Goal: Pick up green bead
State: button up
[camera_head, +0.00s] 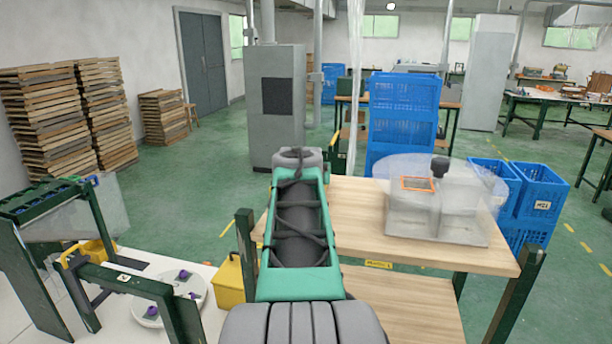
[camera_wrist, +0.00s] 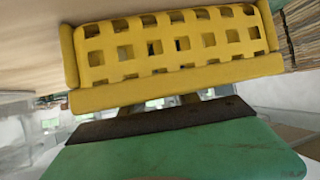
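No green bead can be made out with certainty. In the head view, small green and blue pieces (camera_head: 90,181) sit on top of a dark green stand (camera_head: 30,205) at the left, too small to identify. A white round plate (camera_head: 150,318) below it holds small purple pieces (camera_head: 184,275). My green arm reaches forward in the middle of the head view, and its gripper end is not clear there. In the wrist view, a green body with a dark edge (camera_wrist: 165,122) fills the bottom, probably part of my gripper.
A yellow box (camera_head: 231,284) stands left of my arm. A wooden workbench (camera_head: 350,215) carries a clear-covered device (camera_head: 436,215) at right. Blue crates (camera_head: 541,190) stand beyond it.

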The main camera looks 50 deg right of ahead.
jog(key=shift+w+d+f, duration=0.2)
jog(key=shift+w+d, duration=0.05)
jog(key=shift+d, duration=0.1)
jog(key=shift+c, duration=0.5)
grip_shut()
jog(key=shift+r, duration=0.15)
